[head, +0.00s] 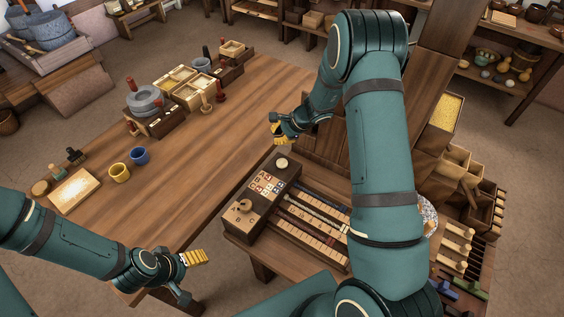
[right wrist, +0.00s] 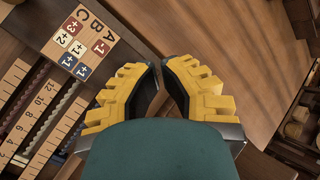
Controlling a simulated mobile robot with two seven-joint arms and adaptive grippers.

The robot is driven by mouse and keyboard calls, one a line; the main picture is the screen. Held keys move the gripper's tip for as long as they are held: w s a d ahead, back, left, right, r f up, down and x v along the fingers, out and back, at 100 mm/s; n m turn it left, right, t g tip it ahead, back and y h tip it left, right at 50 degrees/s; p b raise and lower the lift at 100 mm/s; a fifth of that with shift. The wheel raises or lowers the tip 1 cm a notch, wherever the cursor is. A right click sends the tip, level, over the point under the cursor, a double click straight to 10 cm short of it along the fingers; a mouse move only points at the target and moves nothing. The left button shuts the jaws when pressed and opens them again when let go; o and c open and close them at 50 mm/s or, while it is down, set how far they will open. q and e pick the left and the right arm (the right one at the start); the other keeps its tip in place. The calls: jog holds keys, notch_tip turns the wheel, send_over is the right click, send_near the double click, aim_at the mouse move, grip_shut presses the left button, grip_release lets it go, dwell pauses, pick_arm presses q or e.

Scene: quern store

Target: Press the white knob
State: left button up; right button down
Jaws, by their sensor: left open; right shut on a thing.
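The white knob (head: 282,163) is a round, pale cap on the far end of a dark wooden box (head: 238,222). My right gripper (head: 277,138) is just above and behind this knob in the head view, apart from it as far as I can tell. In the right wrist view its yellow-padded fingers (right wrist: 161,68) are close together; what they hold cannot be made out. The knob does not show in that view. My left gripper (head: 196,277) is open and empty, low at the left, away from the box.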

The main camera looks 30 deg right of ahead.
jog(key=b, duration=0.6)
send_near(279, 160)
jog(key=w+a+f, duration=0.1)
jog(key=w+a, duration=0.1)
jog(key=w+a+f, duration=0.1)
jog(key=w+f, duration=0.1)
jog(key=shift+w+a+f, duration=0.2)
jog(key=shift+w+a, duration=0.15)
jog(key=shift+a, duration=0.05)
jog(key=shift+f+b, duration=0.3)
jog(key=shift+b, duration=0.15)
jog(key=shift+f, duration=0.1)
jog(key=shift+f+b, duration=0.35)
jog(key=shift+b, duration=0.25)
jog(key=shift+f+b, duration=0.8)
jog(key=shift+b, duration=0.05)
dwell(0.9)
jog(key=shift+r, duration=0.1)
jog(key=shift+r+p, duration=0.9)
jog(key=shift+r, duration=0.25)
